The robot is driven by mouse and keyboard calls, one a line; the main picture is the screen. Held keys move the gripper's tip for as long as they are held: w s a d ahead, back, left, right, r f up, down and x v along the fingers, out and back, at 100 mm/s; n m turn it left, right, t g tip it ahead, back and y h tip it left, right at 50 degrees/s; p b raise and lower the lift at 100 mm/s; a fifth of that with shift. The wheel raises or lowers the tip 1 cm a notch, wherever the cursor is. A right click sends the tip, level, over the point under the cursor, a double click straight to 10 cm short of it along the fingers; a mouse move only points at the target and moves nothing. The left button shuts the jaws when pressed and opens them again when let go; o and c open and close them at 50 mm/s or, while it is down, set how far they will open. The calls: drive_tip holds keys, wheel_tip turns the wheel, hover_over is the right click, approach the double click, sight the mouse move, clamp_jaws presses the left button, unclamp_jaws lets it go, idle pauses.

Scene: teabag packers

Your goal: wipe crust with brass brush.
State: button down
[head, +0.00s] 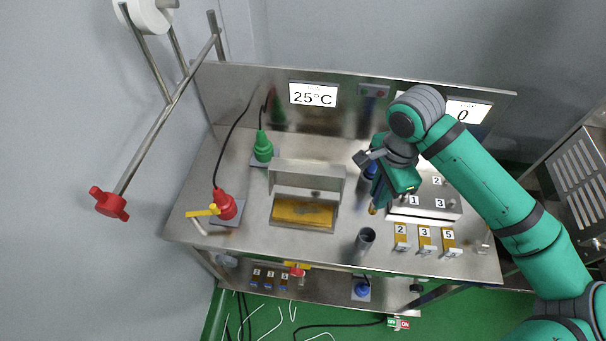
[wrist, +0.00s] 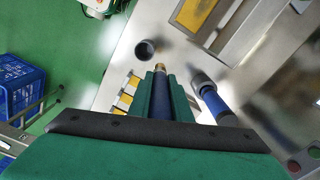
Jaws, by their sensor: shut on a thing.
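My gripper (head: 384,190) is above the right half of the steel bench, shut on a blue-handled tool. The tool's small brass-coloured tip (head: 373,210) points down beyond the fingers. In the wrist view the blue handle (wrist: 160,84) lies between my green fingers, with the brass tip in front; it looks like the brass brush. The tip appears clear of the bench. A steel sealing unit (head: 310,180) with a yellow-brown plate (head: 303,213) stands left of my gripper. The plate has brownish areas; I cannot tell clearly which part is crust.
An empty grey cup (head: 365,240) stands at the front. A second blue-handled tool (wrist: 217,105) stands in a grey holder beside my gripper. Numbered blocks (head: 425,238) lie at right. Red (head: 226,205) and green (head: 263,148) corded tools stand at left.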

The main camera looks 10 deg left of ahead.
drive_tip(key=w+a+n, duration=0.2)
drive_tip(key=a+n, duration=0.1)
drive_tip(key=a, duration=1.9)
drive_tip(key=f, duration=0.6)
drive_tip(key=shift+s+d, duration=0.15)
drive_tip(key=shift+d, duration=0.1)
drive_tip(key=shift+d+f, duration=0.15)
drive_tip(key=shift+f, duration=0.3)
drive_tip(key=shift+d, duration=0.4)
drive_tip(key=shift+d+f, duration=0.1)
drive_tip(key=shift+d, duration=0.7)
drive_tip(key=shift+s+d, duration=0.15)
drive_tip(key=shift+d, duration=3.65)
drive_tip(key=shift+a, duration=5.2)
wheel_tip(320, 180, up, 8)
